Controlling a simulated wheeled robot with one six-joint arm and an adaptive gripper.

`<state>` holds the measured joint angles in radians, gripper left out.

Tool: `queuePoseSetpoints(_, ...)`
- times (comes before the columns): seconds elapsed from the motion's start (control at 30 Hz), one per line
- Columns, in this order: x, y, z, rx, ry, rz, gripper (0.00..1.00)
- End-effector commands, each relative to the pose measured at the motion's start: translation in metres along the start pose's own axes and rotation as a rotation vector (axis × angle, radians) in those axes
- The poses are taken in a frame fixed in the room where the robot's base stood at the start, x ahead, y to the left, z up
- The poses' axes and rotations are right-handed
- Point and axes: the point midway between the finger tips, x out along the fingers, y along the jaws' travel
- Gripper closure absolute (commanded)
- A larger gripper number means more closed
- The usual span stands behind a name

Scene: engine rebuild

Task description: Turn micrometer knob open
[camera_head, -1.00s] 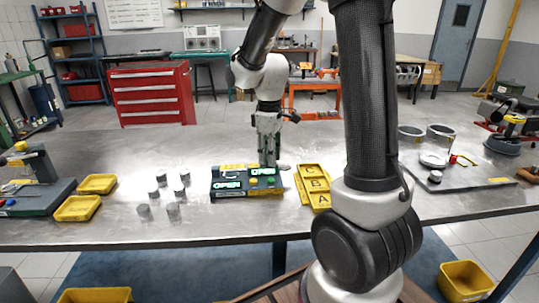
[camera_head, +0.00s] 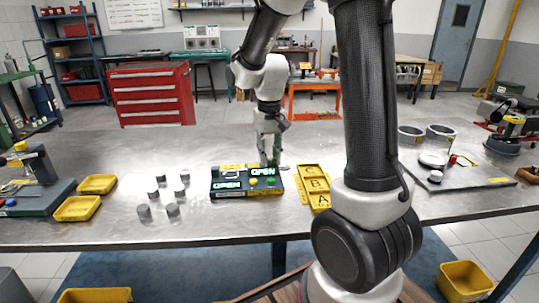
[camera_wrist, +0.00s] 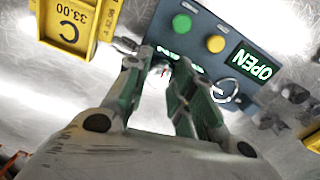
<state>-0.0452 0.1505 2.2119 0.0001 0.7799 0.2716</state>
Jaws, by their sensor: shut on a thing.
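The micrometer station is a dark blue-grey box (camera_head: 246,191) on the steel table, with green lit displays reading OPEN, a green button and a yellow button. My gripper (camera_head: 270,163) points down at the back right edge of the box. In the wrist view my gripper (camera_wrist: 161,66) has its two fingers around a small part at the box edge, shut on it. That part, the micrometer knob, is mostly hidden between the fingers.
Yellow lettered trays (camera_head: 315,190) stand close on the right of the box; the tray marked C (camera_wrist: 75,22) is near my fingers. Several grey cylinders (camera_head: 173,211) stand to the left. The table behind is clear.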

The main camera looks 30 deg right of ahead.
Motion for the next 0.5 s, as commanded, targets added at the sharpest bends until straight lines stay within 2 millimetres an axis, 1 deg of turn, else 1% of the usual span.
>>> queuePoseSetpoints(0.3,-0.0009,0.0003,-0.0012,0.28,0.004,-0.001,0.99)
queuePoseSetpoints(0.5,-0.001,0.0004,-0.0012,0.414,0.004,-0.001,0.99)
